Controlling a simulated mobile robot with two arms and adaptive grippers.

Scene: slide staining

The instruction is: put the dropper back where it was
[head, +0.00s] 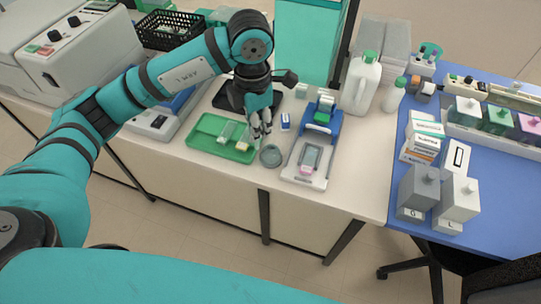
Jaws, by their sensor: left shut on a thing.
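My left gripper (262,130) reaches down over the bench, beside the right end of the green tray (198,147) and just above a small round grey dish (271,156). Its fingers are shut on a small thin thing, most likely the dropper, which the fingers mostly hide. I cannot make out its tip or whether it touches anything. The green tray holds small pale pieces, one of them yellowish. My right gripper is not in view.
Right of the dish stands a white and blue device (305,172) with a pinkish piece on it. A white jug (361,84) stands behind it. The blue table (500,190) at right holds boxes, grey blocks and staining jars. Bare bench lies along the front edge.

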